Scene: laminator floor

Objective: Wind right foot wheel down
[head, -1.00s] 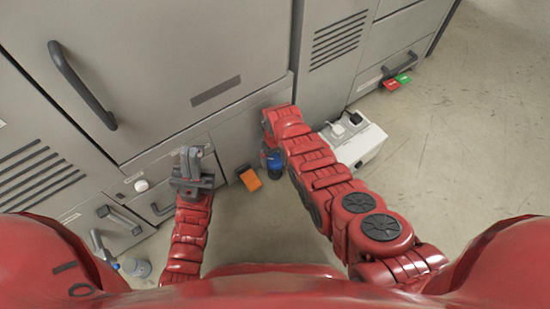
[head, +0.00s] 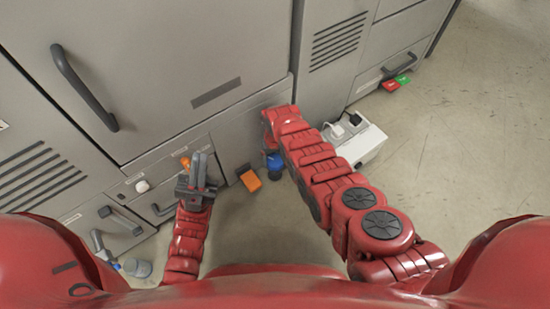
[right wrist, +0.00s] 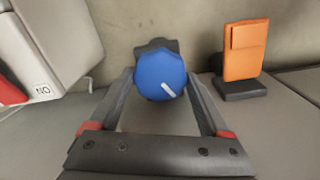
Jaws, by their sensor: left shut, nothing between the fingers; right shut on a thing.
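The foot wheel is a blue knob (right wrist: 160,76) with a white line on its face, on a dark mount. In the head view the blue wheel (head: 275,162) shows low at the machine's foot, partly behind my right arm. My right gripper (right wrist: 162,84) has a finger on either side of the wheel and is shut on it. The white line points to the lower right in the right wrist view. In the head view the right fingers are hidden by the arm. My left gripper (head: 199,160) is shut and empty, in front of the lower panel.
An orange pedal (head: 250,180) on a dark base stands beside the wheel. A white box with plugs (head: 358,142) sits to the right of my right arm. Red (head: 391,85) and green (head: 403,79) pedals lie farther right.

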